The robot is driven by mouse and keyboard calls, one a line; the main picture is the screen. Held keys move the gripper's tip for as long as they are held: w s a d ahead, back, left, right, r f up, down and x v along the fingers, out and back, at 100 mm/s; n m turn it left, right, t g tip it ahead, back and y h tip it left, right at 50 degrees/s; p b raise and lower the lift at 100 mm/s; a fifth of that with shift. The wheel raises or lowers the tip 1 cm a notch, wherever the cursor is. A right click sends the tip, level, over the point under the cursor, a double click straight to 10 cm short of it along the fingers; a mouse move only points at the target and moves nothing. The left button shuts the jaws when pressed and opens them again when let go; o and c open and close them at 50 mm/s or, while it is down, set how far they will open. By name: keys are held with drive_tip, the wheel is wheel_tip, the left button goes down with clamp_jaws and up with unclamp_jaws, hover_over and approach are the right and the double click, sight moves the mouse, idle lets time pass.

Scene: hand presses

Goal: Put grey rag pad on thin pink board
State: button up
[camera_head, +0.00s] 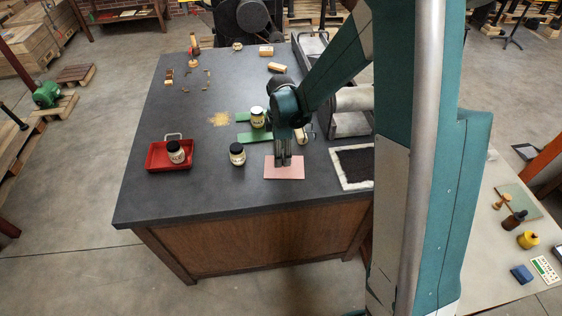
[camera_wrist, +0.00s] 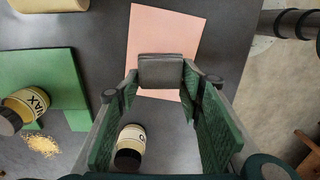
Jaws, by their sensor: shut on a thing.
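The thin pink board (camera_head: 272,173) lies flat near the front edge of the dark table. It also shows in the wrist view (camera_wrist: 160,27). The grey rag pad (camera_wrist: 166,70) is between my fingertips in the wrist view, in front of part of the pink board. My gripper (camera_head: 283,161) points down over the board and is shut on the pad. I cannot tell whether the pad touches the board. In the head view the pad is hard to tell from my dark fingers.
A dark-capped jar (camera_head: 237,154) stands just left of the board. Another jar (camera_head: 258,118) stands by green boards (camera_head: 262,139). A white-framed dark tray (camera_head: 336,173) is close on the right. A red tray (camera_head: 155,158) holds a jar at left.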

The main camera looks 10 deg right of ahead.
drive_tip(key=shift+f, duration=0.1)
drive_tip(key=shift+f, duration=2)
drive_tip(key=shift+f, duration=0.15)
drive_tip(key=o, duration=0.8)
drive_tip(key=shift+o, duration=0.2)
drive_tip(key=shift+r, duration=0.25)
drive_tip(key=shift+r, duration=5.95)
